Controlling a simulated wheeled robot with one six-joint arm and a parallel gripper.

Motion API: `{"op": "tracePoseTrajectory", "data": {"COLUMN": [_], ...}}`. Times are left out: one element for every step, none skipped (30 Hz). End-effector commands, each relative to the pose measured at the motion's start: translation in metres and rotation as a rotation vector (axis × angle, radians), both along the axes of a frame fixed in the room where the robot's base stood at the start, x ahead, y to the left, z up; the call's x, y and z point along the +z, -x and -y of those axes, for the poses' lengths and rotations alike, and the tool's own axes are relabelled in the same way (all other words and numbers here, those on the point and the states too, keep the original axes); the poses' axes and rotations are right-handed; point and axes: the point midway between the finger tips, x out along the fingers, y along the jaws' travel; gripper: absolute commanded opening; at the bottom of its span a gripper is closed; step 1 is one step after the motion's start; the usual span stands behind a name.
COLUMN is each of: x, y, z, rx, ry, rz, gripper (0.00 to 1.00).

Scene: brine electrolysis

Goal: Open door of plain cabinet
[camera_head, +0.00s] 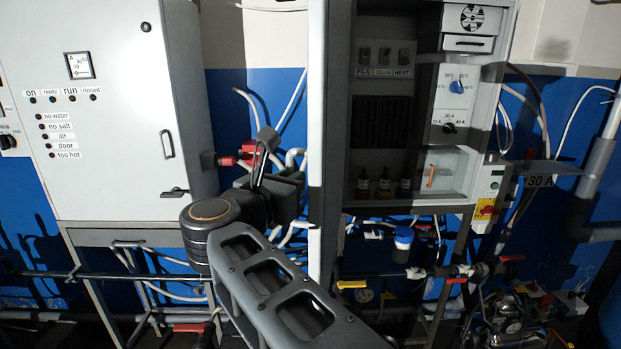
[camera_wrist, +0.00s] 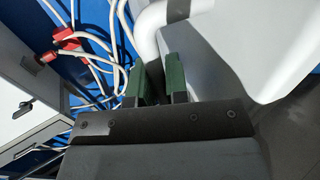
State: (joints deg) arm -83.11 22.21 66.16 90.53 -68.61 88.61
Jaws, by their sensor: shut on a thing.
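The plain cabinet (camera_head: 340,190) stands right of centre in the head view with its inside showing. Its door (camera_head: 318,130) stands swung out toward me and shows nearly edge-on. In the wrist view the door's pale outer face (camera_wrist: 225,50) fills the right side. A pale curved handle (camera_wrist: 150,22) joins that face. My gripper (camera_head: 289,180) is on the left, outer side of the door. Its green fingers (camera_wrist: 155,78) are shut on the handle. The exact grip is partly hidden.
A white cabinet (camera_head: 110,150) with labels and lamps stands at left, its door shut. Inside the open cabinet are switches (camera_head: 384,56) and small bottles (camera_head: 384,188). Hoses and red connectors (camera_wrist: 66,38) lie behind my gripper. Pipes with valves (camera_head: 450,272) run below.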

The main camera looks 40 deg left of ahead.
Motion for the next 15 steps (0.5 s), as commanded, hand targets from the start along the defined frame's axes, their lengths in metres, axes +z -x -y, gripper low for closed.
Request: {"op": "tracePoseTrajectory", "data": {"x": [0.0013, 0.0009, 0.0004, 0.0000, -0.0004, -0.0009, -0.0011, -0.0014, -0.0017, -0.0020, -0.0022, -0.0025, -0.0027, -0.0029, -0.0032], "y": [0.0017, 0.0025, 0.0035, 0.0041, 0.0045, 0.0050, 0.0052, 0.0055, 0.0057, 0.0058, 0.0060, 0.0061, 0.0062, 0.0063, 0.0064], "z": [-0.0020, -0.0030, -0.0040, -0.0045, -0.0049, -0.0053, -0.0055, -0.0056, -0.0058, -0.0058, -0.0059, -0.0061, -0.0061, -0.0062, -0.0063], "rx": [-0.004, -0.005, -0.006, -0.007, -0.007, -0.007, -0.007, -0.007, -0.007, -0.006, -0.006, -0.006, -0.005, -0.005, -0.005], "ry": [0.001, 0.001, 0.001, 0.001, 0.001, 0.001, 0.003, 0.003, 0.003, 0.003, 0.003, 0.003, 0.003, 0.004, 0.004], "rz": [0.004, 0.003, 0.003, 0.003, 0.002, 0.002, 0.002, 0.002, 0.002, 0.001, 0.001, 0.000, 0.000, 0.000, -0.001], "gripper": [0.00, 0.00, 0.00, 0.00, 0.00, 0.00, 0.00, 0.00, 0.00, 0.00, 0.00, 0.00, 0.00, 0.00, 0.00]}}
